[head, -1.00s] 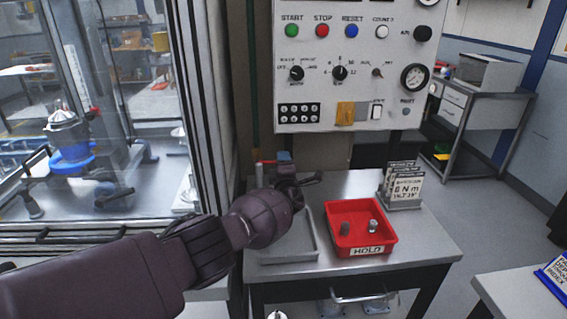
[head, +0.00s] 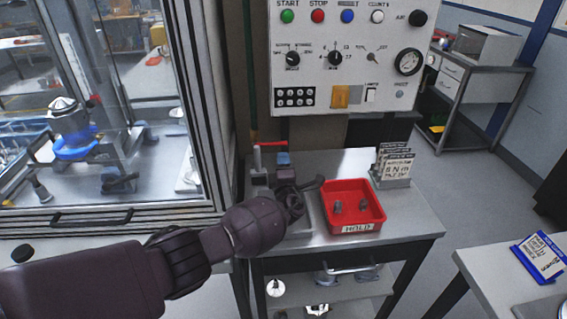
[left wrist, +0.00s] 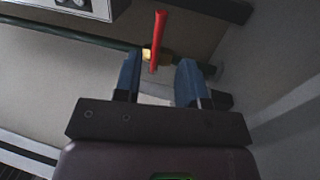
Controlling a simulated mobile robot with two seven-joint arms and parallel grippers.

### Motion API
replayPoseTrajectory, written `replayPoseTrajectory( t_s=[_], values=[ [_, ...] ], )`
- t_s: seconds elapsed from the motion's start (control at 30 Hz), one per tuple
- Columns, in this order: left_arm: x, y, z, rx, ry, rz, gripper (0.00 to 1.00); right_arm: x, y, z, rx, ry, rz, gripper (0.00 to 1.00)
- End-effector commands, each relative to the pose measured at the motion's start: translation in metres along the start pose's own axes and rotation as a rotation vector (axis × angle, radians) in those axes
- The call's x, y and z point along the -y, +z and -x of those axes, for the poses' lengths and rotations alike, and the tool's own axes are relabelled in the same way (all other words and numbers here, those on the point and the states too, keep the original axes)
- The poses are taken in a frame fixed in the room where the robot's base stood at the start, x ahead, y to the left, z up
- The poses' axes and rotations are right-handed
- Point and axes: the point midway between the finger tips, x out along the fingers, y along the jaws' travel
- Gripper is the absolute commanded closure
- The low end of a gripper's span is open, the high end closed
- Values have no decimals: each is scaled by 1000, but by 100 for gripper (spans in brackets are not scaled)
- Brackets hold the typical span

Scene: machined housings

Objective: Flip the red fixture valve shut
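The red valve handle (head: 270,143) lies roughly level in the head view, at the top of a grey post (head: 257,158) at the back left of the bench. My left gripper (head: 284,159) is just below and to the right of the handle in the head view. In the left wrist view its two blue fingers (left wrist: 158,75) stand apart with nothing gripped between them. My right gripper is not in view.
A red HOLD tray (head: 352,228) with small metal parts sits right of my left gripper on the metal bench (head: 405,222). A card stand (head: 394,166) is behind it. The control panel (head: 310,100) hangs above; a glazed cabinet (head: 215,110) stands at left.

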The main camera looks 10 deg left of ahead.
Motion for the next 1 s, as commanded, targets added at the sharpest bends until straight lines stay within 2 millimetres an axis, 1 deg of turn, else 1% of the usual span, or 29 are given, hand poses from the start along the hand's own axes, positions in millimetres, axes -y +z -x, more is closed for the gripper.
replayPoseTrajectory(
  t_s=[0.13,0.3,0.7,1.0],
  values=[
    [1,0,13,1,0,0,62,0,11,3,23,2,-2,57],
    [0,0,21,0,1,0,62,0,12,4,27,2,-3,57],
    [0,0,23,-1,1,-1,62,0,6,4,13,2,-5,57],
    [0,0,22,-1,1,-1,62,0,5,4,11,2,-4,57]
  ],
)
